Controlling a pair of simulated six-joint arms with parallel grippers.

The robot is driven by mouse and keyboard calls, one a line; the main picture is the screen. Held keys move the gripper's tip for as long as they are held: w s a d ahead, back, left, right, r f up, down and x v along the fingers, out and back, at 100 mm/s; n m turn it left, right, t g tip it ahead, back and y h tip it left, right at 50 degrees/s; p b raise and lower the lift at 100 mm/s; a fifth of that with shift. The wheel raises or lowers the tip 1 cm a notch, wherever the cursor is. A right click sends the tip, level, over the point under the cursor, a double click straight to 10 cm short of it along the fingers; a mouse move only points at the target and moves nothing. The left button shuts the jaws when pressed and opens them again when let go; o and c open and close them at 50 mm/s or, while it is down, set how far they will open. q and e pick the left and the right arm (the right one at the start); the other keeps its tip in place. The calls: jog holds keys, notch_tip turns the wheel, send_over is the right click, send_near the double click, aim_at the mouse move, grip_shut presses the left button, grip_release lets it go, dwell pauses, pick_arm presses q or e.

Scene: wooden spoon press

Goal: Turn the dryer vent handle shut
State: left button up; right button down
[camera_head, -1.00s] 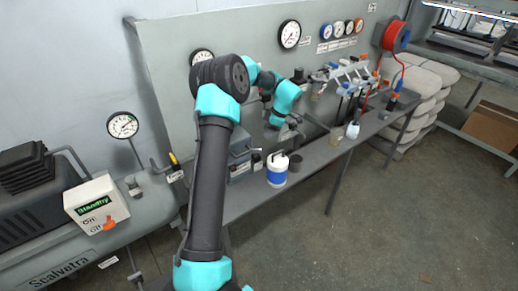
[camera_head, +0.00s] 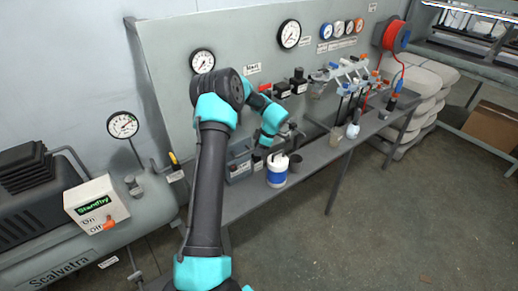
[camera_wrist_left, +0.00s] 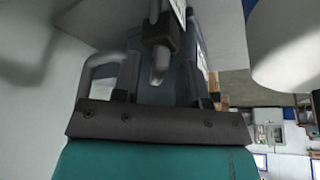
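My left gripper (camera_head: 291,136) hangs over the bench, above and behind the white and blue canister and to the right of the blue-grey box (camera_head: 238,168), which seems to be the dryer. Its fingers are small and partly hidden, so I cannot tell how far apart they are. In the left wrist view, the blue-grey box (camera_wrist_left: 190,75) with a white label is close ahead. A dark fitting with a rounded grey tip (camera_wrist_left: 160,62), possibly the vent handle, hangs in front of the box. I cannot tell whether the gripper touches it. My right gripper is not in view.
A yellow-tipped lever (camera_head: 174,160) and the Standby box (camera_head: 97,204) are at left. Hoses and tools crowd the right.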

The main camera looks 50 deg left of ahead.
pick_arm(q)
jog(key=shift+c, duration=0.4)
grip_shut()
jog(key=shift+s+d+m+t, duration=0.15)
jog(key=shift+m+t, duration=0.35)
jog(key=shift+m, duration=1)
jog(key=shift+y, duration=0.3)
jog(key=shift+o, duration=0.4)
grip_release()
jog(key=shift+r, duration=0.15)
